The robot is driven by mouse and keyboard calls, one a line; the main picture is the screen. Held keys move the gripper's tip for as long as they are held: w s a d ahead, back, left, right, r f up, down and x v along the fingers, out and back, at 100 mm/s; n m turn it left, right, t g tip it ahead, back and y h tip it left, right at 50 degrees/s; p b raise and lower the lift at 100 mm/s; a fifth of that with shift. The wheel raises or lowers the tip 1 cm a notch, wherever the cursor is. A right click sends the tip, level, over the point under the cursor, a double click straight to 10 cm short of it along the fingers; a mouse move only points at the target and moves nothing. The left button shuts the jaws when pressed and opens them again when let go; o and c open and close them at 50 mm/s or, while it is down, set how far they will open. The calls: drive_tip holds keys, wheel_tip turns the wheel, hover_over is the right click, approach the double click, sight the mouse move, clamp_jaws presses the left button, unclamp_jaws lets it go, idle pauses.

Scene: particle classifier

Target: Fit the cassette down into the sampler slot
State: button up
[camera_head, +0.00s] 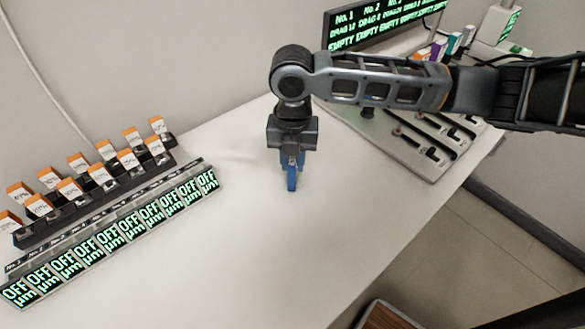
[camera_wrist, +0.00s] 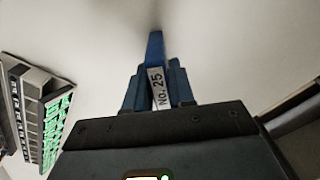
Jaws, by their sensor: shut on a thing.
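My gripper (camera_head: 291,165) points down over the middle of the white table and is shut on a slim blue cassette (camera_head: 292,181). In the wrist view the cassette (camera_wrist: 156,50) sits between my two blue fingers (camera_wrist: 155,85), with a white label reading "No. 25" facing the camera. The sampler slot cannot be told for certain. A grey panel with several dark slotted tracks (camera_head: 425,140) lies to the right, partly behind my arm. How far the cassette is above the table is hard to tell.
At the left stands a black rack (camera_head: 95,195) of orange-and-white boxes, with a row of green "OFF" displays (camera_head: 120,235) before it. A black screen with green text (camera_head: 385,27) and coloured cassettes (camera_head: 438,48) stand at the back right. The table (camera_head: 270,250) is clear in front of my gripper.

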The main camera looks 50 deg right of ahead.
drive_tip(key=shift+r, duration=0.1)
clamp_jaws()
drive_tip(key=shift+r, duration=0.65)
wheel_tip(320, 180, up, 3)
drive_tip(key=shift+d+f+b, duration=0.1)
drive_tip(key=shift+d+b, duration=0.05)
drive_tip(key=shift+b, duration=0.25)
drive_tip(key=s+d+r+b, duration=0.1)
drive_tip(key=s+d+r, duration=0.1)
drive_tip(key=d+r, duration=0.4)
drive_tip(key=d, duration=0.5)
drive_tip(key=shift+s+r+b, duration=0.15)
drive_tip(key=shift+r+b, duration=0.2)
drive_tip(key=shift+b, duration=0.05)
